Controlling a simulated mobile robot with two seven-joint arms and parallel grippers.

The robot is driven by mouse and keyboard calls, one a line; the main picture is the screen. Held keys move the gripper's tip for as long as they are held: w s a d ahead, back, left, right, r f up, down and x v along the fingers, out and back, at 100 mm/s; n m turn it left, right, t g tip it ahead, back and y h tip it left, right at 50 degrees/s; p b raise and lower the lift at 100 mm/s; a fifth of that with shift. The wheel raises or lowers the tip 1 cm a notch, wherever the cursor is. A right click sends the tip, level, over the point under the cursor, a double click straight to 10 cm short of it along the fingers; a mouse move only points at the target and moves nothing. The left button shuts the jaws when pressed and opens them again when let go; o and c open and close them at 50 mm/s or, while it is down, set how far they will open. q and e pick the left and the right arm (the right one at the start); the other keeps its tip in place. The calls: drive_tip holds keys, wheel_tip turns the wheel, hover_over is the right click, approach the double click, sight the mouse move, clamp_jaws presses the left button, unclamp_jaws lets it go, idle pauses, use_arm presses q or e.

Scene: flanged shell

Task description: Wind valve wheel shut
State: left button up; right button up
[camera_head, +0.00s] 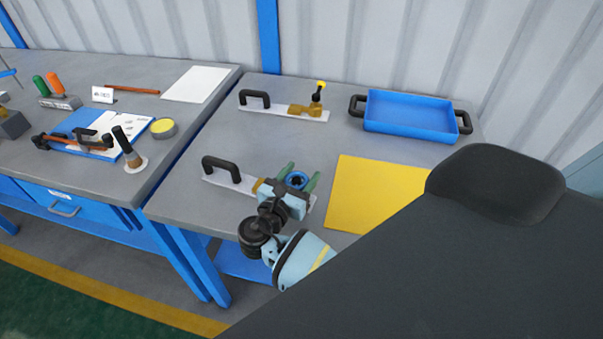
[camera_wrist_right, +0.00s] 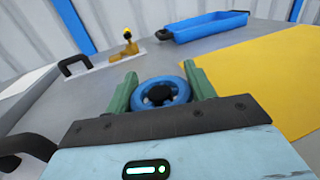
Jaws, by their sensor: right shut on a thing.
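The blue valve wheel (camera_head: 297,180) sits on a brass valve body (camera_head: 257,186) on a white plate (camera_head: 218,180) with a black handle, at the front of the right bench. My right gripper (camera_head: 299,178) is over it, its green fingers on either side of the wheel. In the right wrist view the wheel (camera_wrist_right: 160,92) is between the two fingers (camera_wrist_right: 160,88), and the gripper is shut on it. The gripper's body hides most of the valve below. My left gripper is not in view.
A second brass valve (camera_head: 305,109) with a yellow-tipped lever stands on a white plate behind. A blue tray (camera_head: 410,115) is at the back right. A yellow mat (camera_head: 372,195) lies right of my gripper. The left bench (camera_head: 190,115) holds several tools.

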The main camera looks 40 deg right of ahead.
drive_tip(key=shift+d+m+g+h, duration=0.1)
drive_tip(key=shift+m+g+h, duration=0.2)
drive_tip(key=shift+m+g, duration=0.3)
drive_tip(key=shift+r, duration=0.1)
idle(0.6)
drive_tip(key=o, duration=1)
drive_tip(key=shift+b+v, duration=0.3)
drive_tip(key=shift+v, duration=3.65)
